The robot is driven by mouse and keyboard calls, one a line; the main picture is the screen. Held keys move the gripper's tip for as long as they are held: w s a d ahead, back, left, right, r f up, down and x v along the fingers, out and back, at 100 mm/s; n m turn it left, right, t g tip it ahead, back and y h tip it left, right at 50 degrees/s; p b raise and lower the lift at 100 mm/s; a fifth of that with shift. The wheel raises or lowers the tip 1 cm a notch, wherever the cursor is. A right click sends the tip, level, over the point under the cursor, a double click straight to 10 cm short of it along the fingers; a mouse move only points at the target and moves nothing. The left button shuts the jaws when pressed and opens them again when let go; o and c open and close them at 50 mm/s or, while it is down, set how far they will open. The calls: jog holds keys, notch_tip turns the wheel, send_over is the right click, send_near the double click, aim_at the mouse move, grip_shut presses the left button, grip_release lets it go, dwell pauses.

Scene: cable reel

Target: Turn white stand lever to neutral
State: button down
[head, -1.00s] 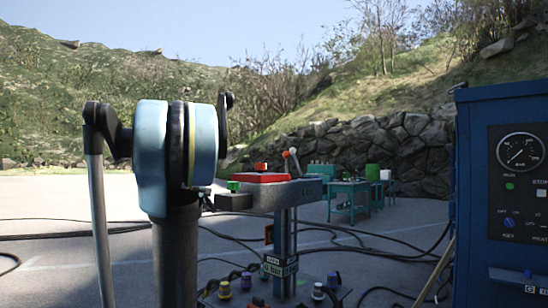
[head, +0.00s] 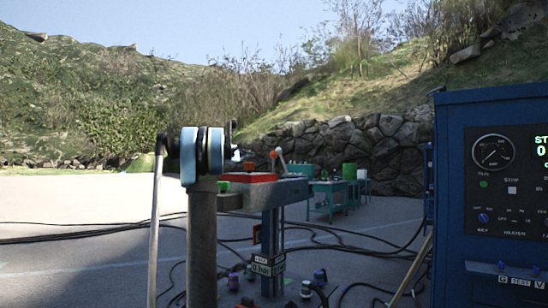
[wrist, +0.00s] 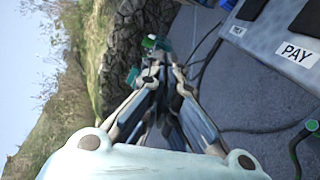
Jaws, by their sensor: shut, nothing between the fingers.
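The stand (head: 272,230) rises in the middle of the head view, with a red block (head: 247,178) on its top. My gripper (wrist: 158,62) is shut and empty in the wrist view, apart from any lever. A grey panel edge with a PAY label (wrist: 298,50) shows at the upper right there. The white knob is not clear in the wrist view. My arm covers the stand's left side in the head view.
A blue control cabinet (head: 455,200) with a gauge stands close on the right. Black cables (head: 90,232) cross the pavement. Green tables (head: 328,203) stand behind, before a stone wall. A green knob (wrist: 311,125) on a dark stem shows at the wrist view's right edge.

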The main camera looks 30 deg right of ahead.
jog(key=d+r, duration=0.1)
jog(key=d, duration=1.1)
jog(key=shift+w+d+r, duration=0.15)
jog(key=shift+d+r, duration=0.1)
jog(key=shift+d, duration=0.05)
jog(key=s+d+r+m, duration=0.2)
jog(key=s+r+m, duration=0.1)
jog(key=s, duration=0.2)
jog(key=shift+s+r+m, duration=0.2)
jog(key=shift+s+m, duration=0.1)
jog(key=shift+d, duration=0.1)
